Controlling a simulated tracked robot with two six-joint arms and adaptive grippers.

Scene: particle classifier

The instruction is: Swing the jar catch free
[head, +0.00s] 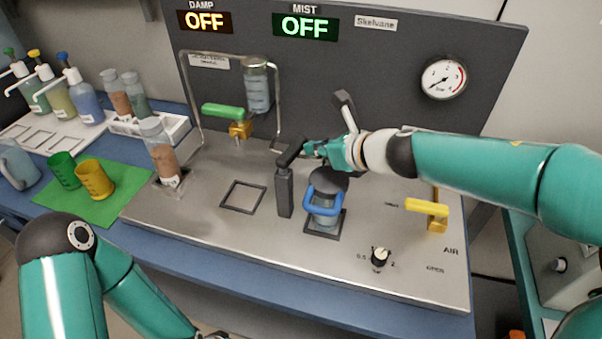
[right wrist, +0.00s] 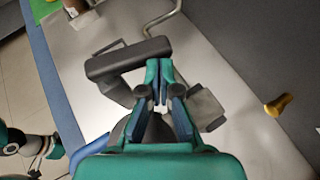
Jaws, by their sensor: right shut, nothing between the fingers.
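The jar (head: 323,217) stands in a square frame on the steel deck, with a blue handle (head: 322,204) and a dark lid (head: 328,180). The catch is a dark post (head: 285,190) left of the jar with a dark bar (head: 290,152) on top. The bar also shows in the right wrist view (right wrist: 128,58). My right gripper (head: 312,149) is above the jar lid, close to the bar's end. In the right wrist view its fingers (right wrist: 160,95) are shut and empty beside the bar; contact is unclear.
A dark upright piece (head: 346,110) stands behind my right gripper. A yellow valve handle (head: 427,208) and a knob (head: 380,258) are to the right. A bent pipe, a green handle (head: 223,111) and a filled jar (head: 160,150) are to the left. The front deck is clear.

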